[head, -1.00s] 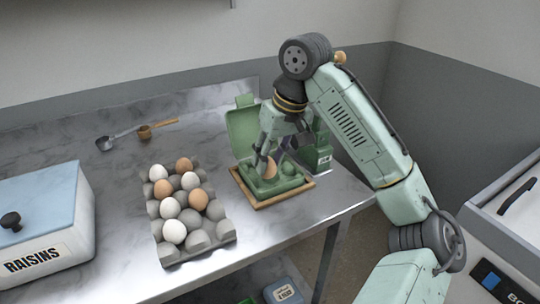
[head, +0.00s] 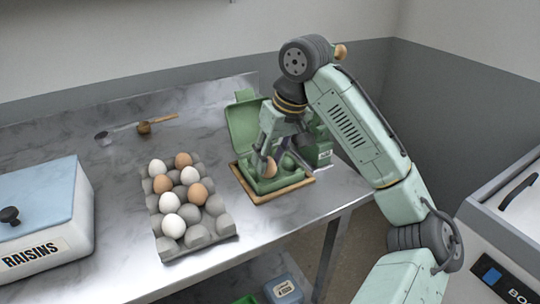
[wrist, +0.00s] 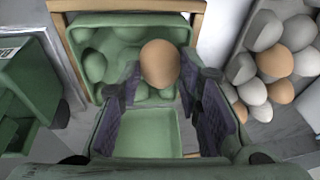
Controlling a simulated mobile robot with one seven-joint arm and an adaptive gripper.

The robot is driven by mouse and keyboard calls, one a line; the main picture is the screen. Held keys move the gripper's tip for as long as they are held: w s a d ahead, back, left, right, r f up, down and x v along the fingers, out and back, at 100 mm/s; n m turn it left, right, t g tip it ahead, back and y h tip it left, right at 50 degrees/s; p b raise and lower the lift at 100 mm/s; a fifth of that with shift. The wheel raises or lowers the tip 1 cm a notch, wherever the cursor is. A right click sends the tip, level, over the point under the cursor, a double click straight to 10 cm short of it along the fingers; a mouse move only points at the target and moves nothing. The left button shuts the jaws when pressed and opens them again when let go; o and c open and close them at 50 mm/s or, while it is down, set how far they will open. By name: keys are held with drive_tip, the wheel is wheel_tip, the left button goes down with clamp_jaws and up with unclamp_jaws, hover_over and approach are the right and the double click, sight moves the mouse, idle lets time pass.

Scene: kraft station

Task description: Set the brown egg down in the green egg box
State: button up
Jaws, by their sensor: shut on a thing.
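The open green egg box (head: 262,186) sits in a shallow wooden tray (head: 285,193), its lid (head: 243,128) raised at the back. My gripper (head: 267,164) points down over the box, shut on the brown egg (head: 271,170). In the wrist view, the egg (wrist: 159,62) is between the fingertips, over the cups of the green box (wrist: 113,48). Cups visible around it look empty. The egg's underside is hidden, so I cannot tell whether it touches a cup.
A grey carton (head: 201,240) of white and brown eggs stands left of the box. A raisins container (head: 45,215) is at far left. A wooden-handled scoop (head: 150,127) lies behind. Another green box (head: 320,150) stands close behind my gripper.

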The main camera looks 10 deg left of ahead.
drive_tip(key=shift+f+b, duration=0.3)
drive_tip(key=shift+f, duration=0.35)
idle(0.4)
drive_tip(key=o, duration=0.8)
